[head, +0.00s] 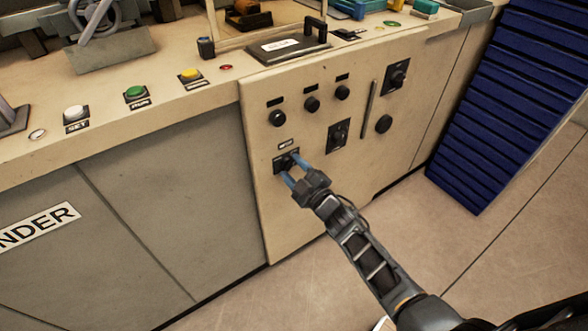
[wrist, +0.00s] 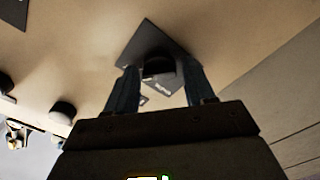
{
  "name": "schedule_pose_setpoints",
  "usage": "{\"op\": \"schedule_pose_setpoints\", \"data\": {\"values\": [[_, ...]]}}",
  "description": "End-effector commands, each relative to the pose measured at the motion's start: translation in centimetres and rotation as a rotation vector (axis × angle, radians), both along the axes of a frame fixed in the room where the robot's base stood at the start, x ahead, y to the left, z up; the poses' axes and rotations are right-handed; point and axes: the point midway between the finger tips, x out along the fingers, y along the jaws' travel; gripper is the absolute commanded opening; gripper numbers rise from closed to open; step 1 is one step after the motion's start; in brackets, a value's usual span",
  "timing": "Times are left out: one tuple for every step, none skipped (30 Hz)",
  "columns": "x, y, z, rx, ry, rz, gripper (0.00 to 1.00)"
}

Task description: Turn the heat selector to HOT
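A dark selector knob (head: 286,160) sits on a black plate at the lower left of the cream control panel (head: 385,160). The knob also shows in the wrist view (wrist: 158,68), with its plate behind it and small light lettering that I cannot read. My gripper (head: 292,168) is at this knob. In the wrist view its two blue-grey fingers (wrist: 160,80) stand apart, one on each side of the knob, with narrow gaps visible. I cannot tell which position the knob points to. Its label is too small to confirm as the heat selector.
Other plated selectors sit at the panel's middle (head: 338,134) and upper right (head: 397,76). Several round black knobs line the upper panel. A vertical slot (head: 369,108) lies between. White (head: 75,113), green (head: 135,93) and yellow (head: 190,74) buttons stand on the ledge. A blue ribbed block (head: 510,95) is right.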

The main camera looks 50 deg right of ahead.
Motion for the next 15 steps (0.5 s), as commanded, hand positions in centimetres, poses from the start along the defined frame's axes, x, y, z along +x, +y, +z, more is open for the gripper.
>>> {"op": "schedule_pose_setpoints", "data": {"values": [[0.0,0.0,0.0,0.000,-0.001,0.001,0.59],[0.0,0.0,0.0,0.000,-0.001,0.000,0.62],[0.0,0.0,0.1,-0.001,-0.001,0.000,0.65],[0.0,0.0,0.1,-0.001,-0.001,0.000,0.66],[0.0,0.0,0.1,-0.002,-0.002,0.001,0.66],[0.1,0.0,0.1,-0.002,-0.002,0.001,0.66],[0.1,0.0,0.1,-0.002,-0.002,0.001,0.66],[0.1,0.0,0.1,-0.002,-0.002,0.001,0.66],[0.1,0.0,0.1,-0.002,-0.002,0.001,0.66],[0.0,0.0,0.1,-0.002,-0.002,0.001,0.66],[0.0,0.0,0.1,-0.002,-0.002,0.001,0.66],[-0.2,0.1,0.1,-0.002,-0.002,0.001,0.66],[-0.4,0.1,0.0,-0.002,-0.002,0.001,0.66],[-0.6,0.2,0.0,-0.002,-0.002,0.001,0.66],[-1.1,0.3,0.0,-0.002,-0.002,0.001,0.66]]}}
